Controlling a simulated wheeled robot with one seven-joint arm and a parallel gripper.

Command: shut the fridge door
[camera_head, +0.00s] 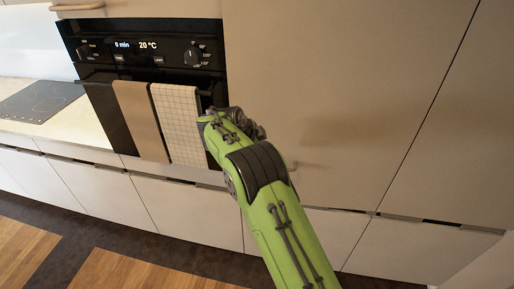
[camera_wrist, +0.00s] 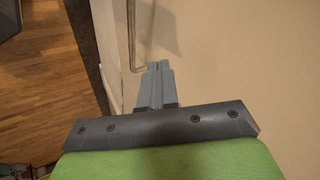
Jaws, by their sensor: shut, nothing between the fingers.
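A tall beige panel (camera_head: 340,90), which appears to be the fridge door, stands right of the oven in the head view. No clear gap shows along its visible edges, but my arm covers part of it, so I cannot tell whether it is fully shut. My gripper (camera_head: 250,128) is in front of its lower left part, its fingers mostly hidden. In the wrist view my gripper (camera_wrist: 158,68) is shut and empty, close to a beige surface (camera_wrist: 240,60). A thin upright handle (camera_wrist: 131,35) is just left of the fingertips; contact is unclear.
A black oven (camera_head: 140,50) with two hanging towels (camera_head: 178,125) is left of the panel. A counter with a cooktop (camera_head: 40,100) lies farther left. Low drawers (camera_head: 180,207) run beneath. The wooden floor (camera_head: 140,270) in front is clear.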

